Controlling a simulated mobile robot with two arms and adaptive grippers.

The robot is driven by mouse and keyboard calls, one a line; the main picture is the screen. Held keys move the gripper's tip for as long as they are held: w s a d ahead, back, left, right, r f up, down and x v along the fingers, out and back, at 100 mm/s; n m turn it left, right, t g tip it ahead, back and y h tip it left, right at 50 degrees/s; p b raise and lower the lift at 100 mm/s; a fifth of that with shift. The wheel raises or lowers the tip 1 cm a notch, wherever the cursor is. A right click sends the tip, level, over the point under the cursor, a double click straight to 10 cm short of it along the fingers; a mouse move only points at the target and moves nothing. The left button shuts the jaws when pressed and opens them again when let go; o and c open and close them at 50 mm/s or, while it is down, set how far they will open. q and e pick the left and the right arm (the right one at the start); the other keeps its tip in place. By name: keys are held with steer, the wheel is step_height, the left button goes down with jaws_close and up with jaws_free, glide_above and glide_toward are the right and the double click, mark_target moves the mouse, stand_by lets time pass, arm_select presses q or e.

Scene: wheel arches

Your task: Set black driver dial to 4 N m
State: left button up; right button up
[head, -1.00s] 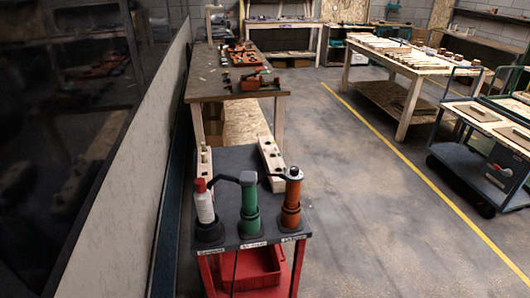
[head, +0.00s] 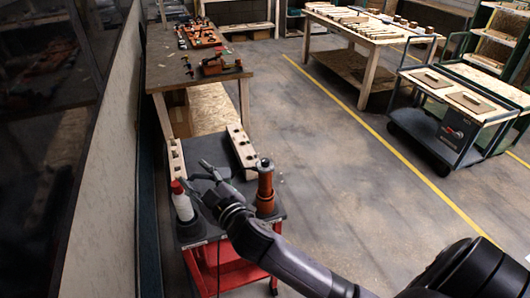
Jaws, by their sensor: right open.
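A red cart (head: 226,272) with a dark top stands in front of me. On it are a white bottle-shaped tool with a red cap (head: 183,202) in a black holder and an orange driver with a dark top (head: 265,187). My right arm crosses the front of the cart and hides the place of the green driver. I cannot pick out a black driver or read any dial. My left gripper is not in view.
Two wooden blocks with holes, at right (head: 242,148) and left (head: 176,160), lie at the back of the cart. A workbench (head: 190,70) with orange tools stands behind it. A dark glazed panel and low wall run along the left. The floor at right is clear up to a trolley (head: 450,108).

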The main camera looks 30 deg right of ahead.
steer(key=w+a+r+n+t+y, duration=0.1)
steer(key=w+a+r+n+y, duration=0.2)
steer(key=a+r+n+y, duration=0.7)
step_height(320, 180, up, 2)
steer(key=a+r+n+g+y, duration=0.1)
steer(key=a+n+g+y, duration=0.1)
steer(key=n+g+y, duration=0.3)
steer(key=n+g+h, duration=0.8)
steer(key=g+h, duration=0.6)
steer(key=h, duration=0.3)
glide_above(265, 160)
step_height(265, 160, down, 3)
step_height(265, 160, down, 16)
steer(key=p, duration=0.4)
steer(key=shift+r+p, duration=0.15)
steer(key=shift+p, duration=0.25)
steer(key=shift+f, duration=0.6)
